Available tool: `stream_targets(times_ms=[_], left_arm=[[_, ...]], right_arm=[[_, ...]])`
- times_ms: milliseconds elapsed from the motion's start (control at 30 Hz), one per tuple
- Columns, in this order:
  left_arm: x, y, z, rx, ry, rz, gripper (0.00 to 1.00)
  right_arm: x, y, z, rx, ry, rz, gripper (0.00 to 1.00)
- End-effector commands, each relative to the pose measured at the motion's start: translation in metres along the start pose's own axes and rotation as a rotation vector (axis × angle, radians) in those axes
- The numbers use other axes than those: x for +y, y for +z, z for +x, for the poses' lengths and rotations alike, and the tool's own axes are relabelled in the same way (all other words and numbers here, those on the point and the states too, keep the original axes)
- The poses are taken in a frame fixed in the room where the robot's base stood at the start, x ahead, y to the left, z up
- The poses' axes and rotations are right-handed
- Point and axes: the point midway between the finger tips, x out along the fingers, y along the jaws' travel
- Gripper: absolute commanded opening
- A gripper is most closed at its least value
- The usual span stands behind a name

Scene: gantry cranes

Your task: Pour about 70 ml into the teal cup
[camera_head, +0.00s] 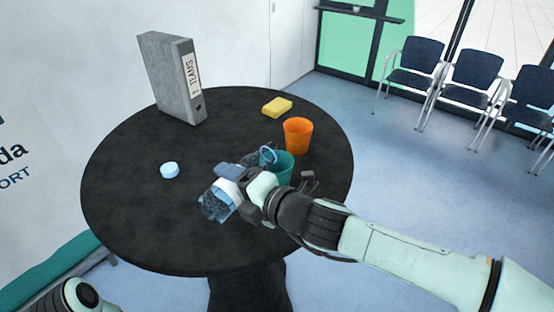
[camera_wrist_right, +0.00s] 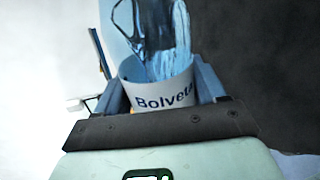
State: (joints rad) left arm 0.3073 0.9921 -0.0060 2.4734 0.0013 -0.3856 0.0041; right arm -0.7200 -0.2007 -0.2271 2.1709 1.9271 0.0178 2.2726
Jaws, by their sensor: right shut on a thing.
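A clear bottle (camera_head: 215,205) with a white label is held tilted above the table. My right gripper (camera_head: 234,180) is shut around its label. The bottle's base points to the lower left and its neck end to the upper right, close to the teal cup (camera_head: 283,166). The teal cup stands upright, partly hidden by my gripper and the bottle. I cannot tell whether water is flowing or how full the cup is. The right wrist view shows the bottle's label (camera_wrist_right: 163,97) between both fingers (camera_wrist_right: 160,85). My left gripper is not in view.
An orange cup (camera_head: 298,135) stands just behind the teal cup. A yellow sponge (camera_head: 277,107) lies farther back. A grey binder (camera_head: 172,82) stands at the back left. A light blue cap (camera_head: 169,170) lies on the left of the round black table (camera_head: 130,215). The table's left front is clear.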

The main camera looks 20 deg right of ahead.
Motion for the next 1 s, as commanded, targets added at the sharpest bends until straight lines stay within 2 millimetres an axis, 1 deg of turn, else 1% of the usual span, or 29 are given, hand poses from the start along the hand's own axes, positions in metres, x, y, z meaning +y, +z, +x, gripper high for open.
stream_targets(times_ms=[67,200,333,1000], left_arm=[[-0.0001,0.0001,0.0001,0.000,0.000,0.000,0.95],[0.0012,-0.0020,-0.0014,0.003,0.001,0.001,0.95],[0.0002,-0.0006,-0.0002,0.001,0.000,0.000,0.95],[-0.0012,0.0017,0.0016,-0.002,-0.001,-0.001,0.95]], right_arm=[[0.0010,-0.0013,0.0018,0.007,0.001,0.009,0.31],[0.0050,-0.0002,-0.0012,0.010,0.008,0.027,0.31],[0.0029,-0.0004,-0.0016,0.009,0.003,0.036,0.31],[0.0045,-0.0040,-0.0001,0.015,0.002,0.057,0.31]])
